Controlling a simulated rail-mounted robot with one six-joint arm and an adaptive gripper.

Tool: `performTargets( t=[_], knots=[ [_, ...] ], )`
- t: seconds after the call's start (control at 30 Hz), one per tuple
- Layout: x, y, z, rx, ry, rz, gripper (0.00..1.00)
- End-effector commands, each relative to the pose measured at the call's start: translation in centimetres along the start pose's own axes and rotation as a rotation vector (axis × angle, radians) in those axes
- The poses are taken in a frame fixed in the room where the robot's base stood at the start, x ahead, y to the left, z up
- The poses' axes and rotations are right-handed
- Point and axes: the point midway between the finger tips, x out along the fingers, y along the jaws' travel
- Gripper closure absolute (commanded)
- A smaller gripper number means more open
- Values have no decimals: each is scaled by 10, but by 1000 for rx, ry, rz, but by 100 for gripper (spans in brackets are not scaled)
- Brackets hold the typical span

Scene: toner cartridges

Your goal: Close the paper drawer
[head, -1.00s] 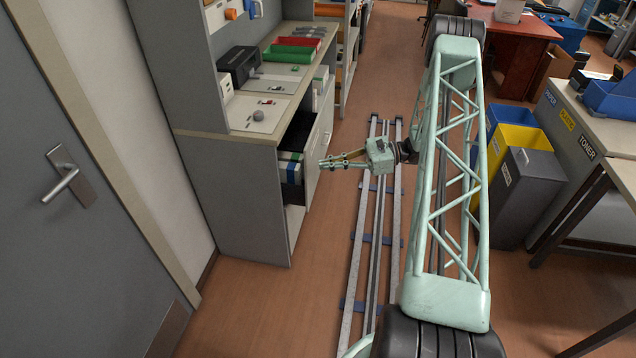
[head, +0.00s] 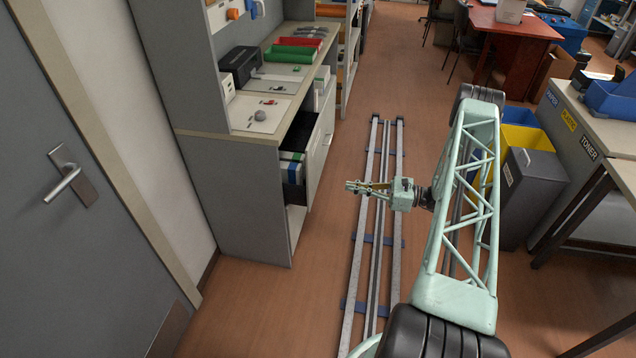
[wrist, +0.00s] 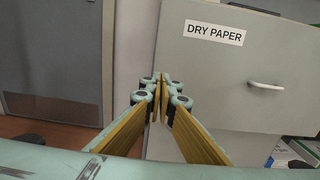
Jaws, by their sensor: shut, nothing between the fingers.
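The paper drawer (head: 293,172) stands open from the grey cabinet in the head view, with its front panel (head: 321,148) out over the floor and paper packs visible inside. In the wrist view, a grey front (wrist: 230,75) fills the right, with a "DRY PAPER" label (wrist: 214,33) and a pale bar handle (wrist: 266,85). My gripper (head: 349,186) is to the right of the drawer front, apart from it, above the rail. In the wrist view, the fingertips (wrist: 161,84) are together with nothing between them.
The cabinet's worktop (head: 262,118) holds a black box and coloured trays. The floor rail (head: 375,230) runs under my gripper. Bins (head: 530,180) and a table stand to the right. A grey door (head: 60,200) is at the left.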

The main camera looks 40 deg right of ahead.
Motion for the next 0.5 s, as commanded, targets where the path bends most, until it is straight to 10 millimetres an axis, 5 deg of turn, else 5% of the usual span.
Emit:
performTargets(
  t=[0.5],
  knots=[
    [5, 0, 0, -1, 1, 1, 100]
  ],
)
